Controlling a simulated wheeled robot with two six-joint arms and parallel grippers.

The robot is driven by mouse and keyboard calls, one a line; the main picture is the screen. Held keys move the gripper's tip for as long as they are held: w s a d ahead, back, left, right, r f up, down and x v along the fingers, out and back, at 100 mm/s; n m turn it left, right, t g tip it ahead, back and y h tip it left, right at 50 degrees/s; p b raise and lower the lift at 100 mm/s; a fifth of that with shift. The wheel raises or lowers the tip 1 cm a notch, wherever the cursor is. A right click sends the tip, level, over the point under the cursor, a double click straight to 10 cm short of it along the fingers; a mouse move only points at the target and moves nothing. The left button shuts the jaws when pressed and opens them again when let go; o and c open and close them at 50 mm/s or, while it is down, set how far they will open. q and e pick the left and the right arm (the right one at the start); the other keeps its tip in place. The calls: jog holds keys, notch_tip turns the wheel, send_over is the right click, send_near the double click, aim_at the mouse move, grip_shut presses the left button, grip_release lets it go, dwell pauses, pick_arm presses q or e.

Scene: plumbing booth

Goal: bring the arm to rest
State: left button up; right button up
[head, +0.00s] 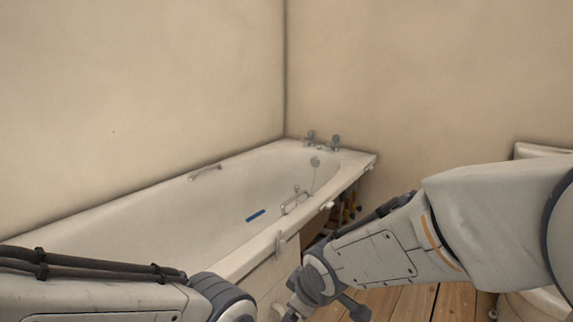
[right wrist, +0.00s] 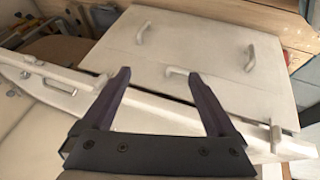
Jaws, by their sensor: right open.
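My right arm comes in from the right in the head view, bent down over the near side of the bath. My right gripper (right wrist: 163,82) is open and empty in the right wrist view. Its two dark fingers stand apart in front of the bath's rim and a white panel (right wrist: 195,45) with several handles.
A white bathtub (head: 150,215) runs along the left wall, with taps (head: 322,141) at its far end. A blue strip (head: 256,215) lies inside it. A white fixture (head: 540,150) stands at the right. Wooden floor (head: 405,303) shows below my right arm.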

jog(key=s+d+r+m+g, duration=0.1)
jog(key=s+m+g, duration=0.15)
jog(key=s, duration=0.75)
jog(key=s+d+m+g, duration=0.1)
jog(key=s+g, duration=0.2)
jog(key=s, duration=0.7)
notch_tip(320, 180, up, 38)
jog(key=h+p, duration=0.1)
jog(key=p, duration=3.8)
jog(key=shift+s+d, duration=0.2)
jog(key=shift+r, duration=0.1)
